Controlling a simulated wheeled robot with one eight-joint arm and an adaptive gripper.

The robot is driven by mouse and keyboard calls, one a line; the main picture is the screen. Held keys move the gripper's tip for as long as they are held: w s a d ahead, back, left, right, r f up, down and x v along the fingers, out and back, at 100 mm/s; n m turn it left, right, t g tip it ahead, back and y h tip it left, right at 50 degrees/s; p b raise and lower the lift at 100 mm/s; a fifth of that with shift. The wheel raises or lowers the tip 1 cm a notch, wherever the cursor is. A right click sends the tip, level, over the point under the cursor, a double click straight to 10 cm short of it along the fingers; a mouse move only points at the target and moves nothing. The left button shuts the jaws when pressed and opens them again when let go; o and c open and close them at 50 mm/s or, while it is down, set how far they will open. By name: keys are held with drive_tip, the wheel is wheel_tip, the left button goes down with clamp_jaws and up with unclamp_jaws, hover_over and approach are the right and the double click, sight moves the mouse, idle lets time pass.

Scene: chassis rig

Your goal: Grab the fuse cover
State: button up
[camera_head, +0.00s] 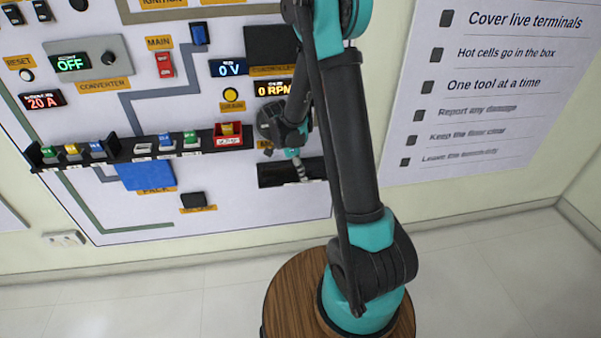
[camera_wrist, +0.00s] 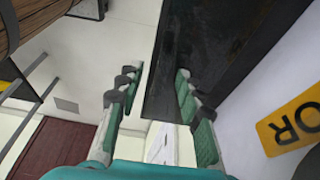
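I cannot tell for certain which thing is the fuse cover. A small black block (camera_head: 193,200) sits low on the wall panel, above a yellow label too small to read. My gripper (camera_head: 299,168) is at the panel's lower right, by a black shelf (camera_head: 272,176), to the right of that block and partly hidden by my arm. In the wrist view my gripper (camera_wrist: 157,82) has its fingers apart, with nothing held between them. The dark shelf (camera_wrist: 225,45) shows behind and beside the right finger. I cannot tell whether they touch.
A long black rack (camera_head: 120,152) juts from the panel, holding several coloured blocks and a red bin (camera_head: 229,141). A blue pack (camera_head: 145,176) is below it. A yellow label ending in "OR" (camera_wrist: 291,122) is right of my gripper. The floor (camera_head: 150,300) is clear at left.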

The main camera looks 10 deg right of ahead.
clamp_jaws()
idle(0.6)
